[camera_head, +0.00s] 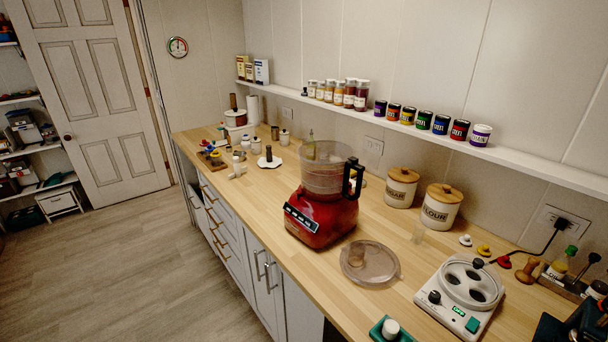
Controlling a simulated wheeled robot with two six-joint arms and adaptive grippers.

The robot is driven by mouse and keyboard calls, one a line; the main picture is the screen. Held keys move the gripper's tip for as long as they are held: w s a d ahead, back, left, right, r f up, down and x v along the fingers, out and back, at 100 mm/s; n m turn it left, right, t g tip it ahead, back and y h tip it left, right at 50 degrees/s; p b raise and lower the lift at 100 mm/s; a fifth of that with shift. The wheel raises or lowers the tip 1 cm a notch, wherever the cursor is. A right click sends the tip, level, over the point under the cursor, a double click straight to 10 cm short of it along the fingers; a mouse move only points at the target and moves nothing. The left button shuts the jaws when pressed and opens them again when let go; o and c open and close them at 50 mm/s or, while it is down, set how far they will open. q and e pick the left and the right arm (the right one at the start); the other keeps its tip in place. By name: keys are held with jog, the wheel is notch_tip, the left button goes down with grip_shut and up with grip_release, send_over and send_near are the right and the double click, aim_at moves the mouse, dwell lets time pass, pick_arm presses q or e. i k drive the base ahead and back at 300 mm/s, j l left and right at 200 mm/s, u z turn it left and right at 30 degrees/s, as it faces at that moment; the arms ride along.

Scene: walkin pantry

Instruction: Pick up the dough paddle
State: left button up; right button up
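I cannot pick out the dough paddle for certain. A red food processor (320,216) with a clear bowl (325,172) and black handle stands on the wooden counter. Its clear round lid (381,268) lies on the counter in front of it. A small white piece (237,166) and a dark upright piece on a white scalloped base (269,160) stand farther back on the counter; either may be a processor attachment, but they are too small to tell. Neither of my grippers shows in the head view.
Sugar (401,187) and flour (441,207) canisters stand behind the processor. A white device with a round top (459,297) stands at front right, beside a green tray (376,329). A wall shelf (400,125) holds jars. Bare wood lies left of the processor; floor is open.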

aim_at(238, 170)
jog(key=i+j+z, duration=0.15)
jog(key=z, duration=0.3)
jog(key=j+z, duration=0.45)
jog(key=i+j+z, duration=0.15)
jog(key=j+z, duration=0.15)
jog(key=j, duration=1.3)
jog(key=j+z, duration=0.35)
jog(key=j, duration=1.25)
